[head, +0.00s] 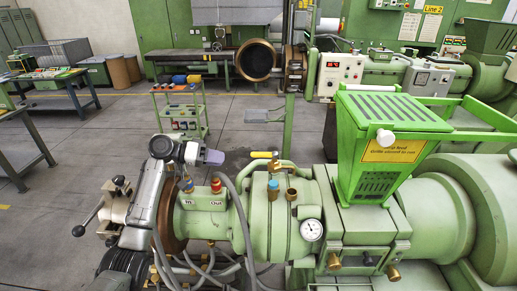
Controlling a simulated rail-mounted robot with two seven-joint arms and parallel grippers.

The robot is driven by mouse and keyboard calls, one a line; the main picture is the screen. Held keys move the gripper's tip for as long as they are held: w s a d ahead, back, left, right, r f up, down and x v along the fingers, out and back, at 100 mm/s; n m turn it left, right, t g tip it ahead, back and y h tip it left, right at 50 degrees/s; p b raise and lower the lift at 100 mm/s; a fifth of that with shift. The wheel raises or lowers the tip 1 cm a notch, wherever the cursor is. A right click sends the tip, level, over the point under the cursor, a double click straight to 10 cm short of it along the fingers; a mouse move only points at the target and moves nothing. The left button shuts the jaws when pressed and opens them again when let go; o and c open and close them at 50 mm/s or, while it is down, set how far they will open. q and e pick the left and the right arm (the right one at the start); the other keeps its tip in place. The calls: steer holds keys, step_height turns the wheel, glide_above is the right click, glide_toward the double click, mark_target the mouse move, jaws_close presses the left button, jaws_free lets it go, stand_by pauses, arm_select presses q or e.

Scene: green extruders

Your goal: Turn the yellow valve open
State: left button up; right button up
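The yellow valve (262,155) is a small lever handle on top of the green extruder barrel, next to a brass fitting. The lever lies roughly level, pointing left. My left gripper (213,157) is to the left of the lever at about the same height in the picture, with a visible gap between them. Its grey wrist and purplish end point right, towards the lever. The fingers are too small to tell whether they are open or shut. Nothing is seen held.
Blue and red caps (216,185) marked In and Out stand below my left gripper. Grey hoses curve beside them. A blue-capped fitting (273,188) and a round gauge (311,230) sit nearby. The green hopper (390,140) rises to the right.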

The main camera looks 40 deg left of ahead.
mark_target(262, 155)
arm_select(q)
steer(key=w+d+r+h+p, duration=0.1)
steer(key=w+d, duration=0.1)
steer(key=d, duration=0.1)
steer(key=w+d+h+p, duration=0.1)
steer(key=w+d+p, duration=0.1)
steer(key=d, duration=0.2)
steer(key=w+d+r+h+p, duration=0.1)
steer(key=w+d+h, duration=0.1)
steer(key=w+d, duration=0.1)
steer(key=shift+d+r+m+p, duration=0.2)
steer(key=shift+r+m+p, duration=0.1)
steer(key=shift+r, duration=0.05)
steer(key=shift+x, duration=0.75)
steer(key=shift+f, duration=0.1)
steer(key=shift+c, duration=0.7)
jaws_close()
